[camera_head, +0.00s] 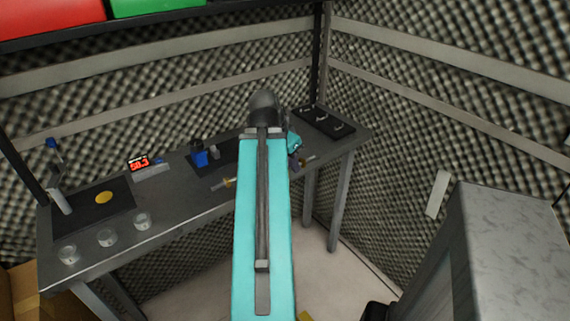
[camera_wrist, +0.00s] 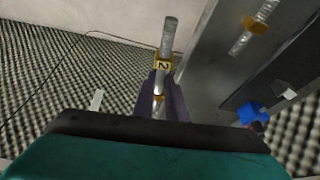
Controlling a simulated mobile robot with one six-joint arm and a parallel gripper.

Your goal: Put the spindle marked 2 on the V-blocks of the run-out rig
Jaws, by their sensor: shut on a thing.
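The spindle marked 2 (camera_wrist: 168,40) is a grey metal rod with a yellow tag bearing the number. In the wrist view it stands out between the dark fingers of my gripper (camera_wrist: 160,98), which is shut on it. In the head view its end (camera_head: 309,159) shows beside my gripper (camera_head: 296,161), just off the bench's front edge, mostly hidden by my arm. A dark plate with a blue part (camera_head: 200,158) and a small grey post (camera_head: 214,152) sits mid-bench. It may be the run-out rig, but I cannot make out its V-blocks. The blue part also shows in the wrist view (camera_wrist: 250,113).
A second yellow-tagged spindle (camera_head: 226,183) lies near the front of the grey bench (camera_head: 190,200). A dark plate (camera_head: 325,123) with small parts is at the bench's right end. A red display (camera_head: 139,163) and several glass cups (camera_head: 108,238) are left. A grey cabinet (camera_head: 510,240) stands right.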

